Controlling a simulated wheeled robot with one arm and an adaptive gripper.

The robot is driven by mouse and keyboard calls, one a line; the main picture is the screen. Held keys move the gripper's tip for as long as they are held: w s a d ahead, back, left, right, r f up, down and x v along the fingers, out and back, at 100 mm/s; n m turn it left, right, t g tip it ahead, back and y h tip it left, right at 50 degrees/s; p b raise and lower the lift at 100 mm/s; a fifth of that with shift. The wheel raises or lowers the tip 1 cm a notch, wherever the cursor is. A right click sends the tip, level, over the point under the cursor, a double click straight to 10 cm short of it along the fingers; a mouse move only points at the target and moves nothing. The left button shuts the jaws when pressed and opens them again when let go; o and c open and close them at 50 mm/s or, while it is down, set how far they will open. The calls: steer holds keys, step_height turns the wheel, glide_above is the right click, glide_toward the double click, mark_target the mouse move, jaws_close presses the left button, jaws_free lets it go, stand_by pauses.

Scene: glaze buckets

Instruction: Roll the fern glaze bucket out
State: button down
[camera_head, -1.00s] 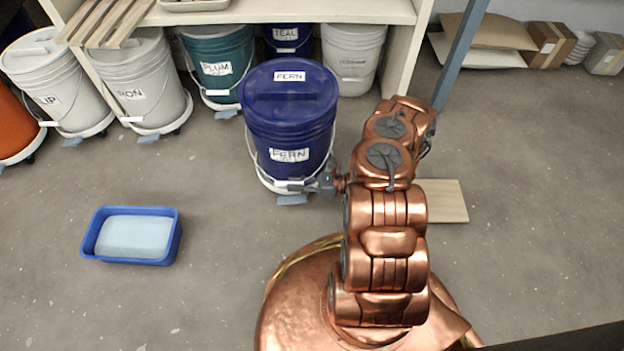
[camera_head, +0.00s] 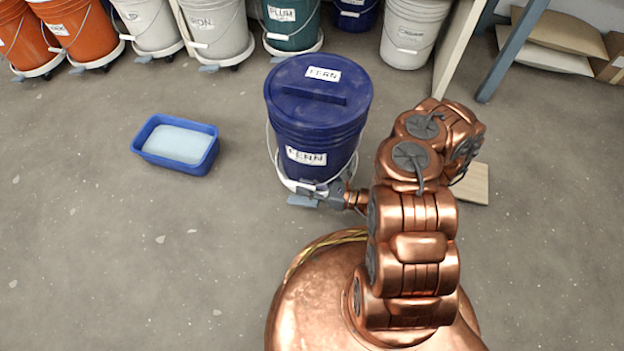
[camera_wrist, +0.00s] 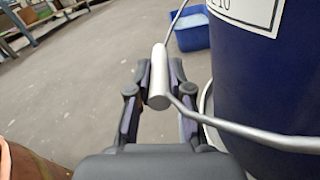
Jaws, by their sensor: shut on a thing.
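The fern glaze bucket (camera_head: 316,125) is dark blue with a lid and white FERN labels. It stands upright on a white wheeled dolly (camera_head: 290,183) on open floor, in front of the row of other buckets. My gripper (camera_head: 326,192) is low at the bucket's front right side. In the wrist view my gripper (camera_wrist: 158,95) is shut on the grip of the bucket's wire handle (camera_wrist: 158,78), which hangs down at the side. The bucket's blue wall (camera_wrist: 265,90) fills the right of the wrist view.
A blue tub with pale contents (camera_head: 177,146) sits on the floor to the left. A flat wooden board (camera_head: 470,184) lies right, behind my arm. A teal bucket (camera_head: 291,28), a white bucket (camera_head: 413,35) and others stand at the back. A shelf post (camera_head: 512,50) is at back right.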

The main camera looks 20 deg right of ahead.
steer(key=shift+s+a, duration=0.3)
steer(key=shift+s, duration=0.5)
steer(key=c, duration=1.1)
jaws_free()
steer(key=shift+a, duration=0.1)
steer(key=v, duration=1.2)
steer(key=shift+s, duration=0.1)
steer(key=shift+r, duration=0.1)
